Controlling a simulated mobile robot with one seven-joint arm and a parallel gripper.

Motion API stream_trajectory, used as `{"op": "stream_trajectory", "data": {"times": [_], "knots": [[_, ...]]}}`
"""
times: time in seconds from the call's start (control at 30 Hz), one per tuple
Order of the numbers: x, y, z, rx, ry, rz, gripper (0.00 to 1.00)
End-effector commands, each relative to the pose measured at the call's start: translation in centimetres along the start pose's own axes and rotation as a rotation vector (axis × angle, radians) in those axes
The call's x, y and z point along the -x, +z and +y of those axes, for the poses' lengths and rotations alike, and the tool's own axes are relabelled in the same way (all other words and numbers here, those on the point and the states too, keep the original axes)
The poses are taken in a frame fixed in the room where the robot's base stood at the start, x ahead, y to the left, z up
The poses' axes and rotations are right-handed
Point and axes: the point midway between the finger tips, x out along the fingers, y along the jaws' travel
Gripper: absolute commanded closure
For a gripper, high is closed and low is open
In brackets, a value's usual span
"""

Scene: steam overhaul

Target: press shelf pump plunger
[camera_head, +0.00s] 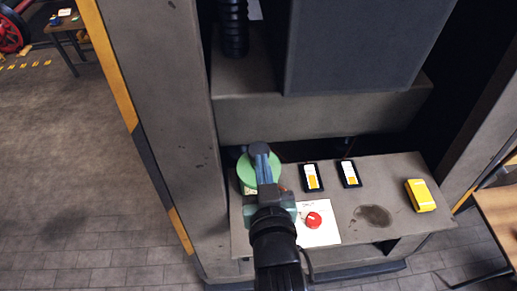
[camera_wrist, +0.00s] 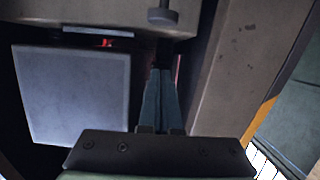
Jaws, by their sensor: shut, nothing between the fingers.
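The shelf pump shows in the head view as a round green body (camera_head: 246,175) at the left end of the shelf. A dark grey round knob, seemingly its plunger (camera_head: 257,148), shows at the far end of my fingers. My gripper (camera_head: 261,157) reaches over the green body with its fingers together and empty, covering part of it. I cannot tell whether the fingertips touch the knob.
The shelf (camera_head: 340,232) also holds a white plate with a red button (camera_head: 313,220), two black-and-yellow devices (camera_head: 311,178) (camera_head: 349,174) and a yellow box (camera_head: 420,196). A grey pillar (camera_head: 165,110) stands to the left, and a large dark box (camera_head: 360,45) overhangs behind.

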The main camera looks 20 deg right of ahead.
Motion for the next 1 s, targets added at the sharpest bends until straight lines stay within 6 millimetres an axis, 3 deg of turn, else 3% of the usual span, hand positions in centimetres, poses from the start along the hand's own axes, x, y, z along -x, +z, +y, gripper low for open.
{"op": "stream_trajectory", "data": {"times": [0.43, 0.67, 1.0], "knots": [[-8.2, -0.3, -0.1, -0.002, -0.001, 0.002, 1.0], [-8.8, 3.1, 0.0, 0.0, -0.001, -0.003, 1.0], [-8.9, 3.9, 0.0, 0.0, 0.0, 0.001, 1.0]]}}
